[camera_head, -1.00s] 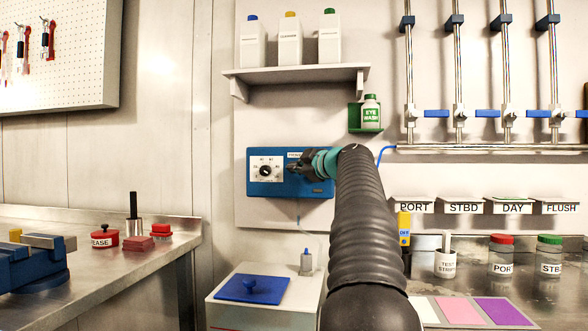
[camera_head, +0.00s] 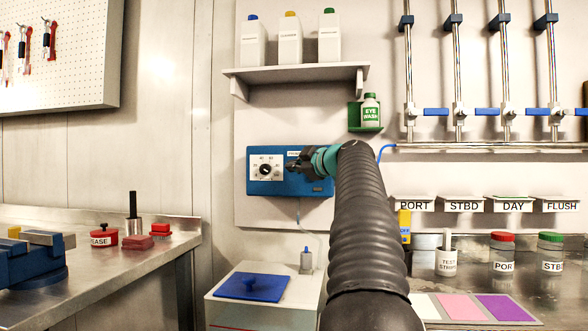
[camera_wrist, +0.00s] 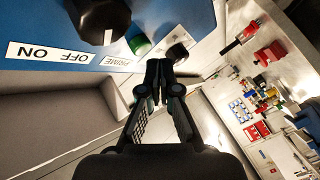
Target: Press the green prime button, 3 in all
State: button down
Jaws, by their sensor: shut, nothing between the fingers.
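The green prime button (camera_wrist: 139,44) shows in the wrist view on the blue control box, beside a white PRIME label (camera_wrist: 115,62). My gripper (camera_wrist: 161,76) is shut and empty. Its fingertips appear just below and right of the button in that view, and I see a gap in the picture between them; the depth is hard to judge. In the head view the blue control box (camera_head: 262,186) is on the wall, and my gripper (camera_head: 292,165) is in front of its right half. The button is hidden there behind my gripper.
A large black knob (camera_wrist: 100,18) and a smaller dark round part (camera_wrist: 178,54) flank the button. A dial (camera_head: 265,170) is on the box's left. The eye wash bottle (camera_head: 370,112) is above right. A white case with a blue lid (camera_head: 252,287) stands below.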

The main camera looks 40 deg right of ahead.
jog(key=s+a+b, duration=0.1)
jog(key=a+b, duration=0.1)
jog(key=s+a+b, duration=0.2)
jog(key=shift+s, duration=0.1)
dwell(0.4)
dwell(1.8)
jog(key=s+a+f+m+g+y, duration=0.1)
jog(key=s+a+f+m+g, duration=0.2)
jog(key=a+f, duration=0.8)
jog(key=s+a+f+m+g+y, duration=0.1)
jog(key=s+a+f+m+g, duration=0.15)
jog(key=a+f, duration=0.85)
jog(key=s+a+f+m+g, duration=0.1)
jog(key=s+a+f+g, duration=0.2)
jog(key=s+a+f, duration=0.3)
jog(key=s+a+f+m+g, duration=0.2)
jog(key=s+a+f, duration=0.5)
jog(key=s+f, duration=0.9)
notch_tip(320, 180, down, 4)
jog(key=shift+s+a+f+g+h, duration=0.1)
jog(key=shift+s+a+g+h, duration=0.1)
jog(key=shift+s+g+h, duration=0.3)
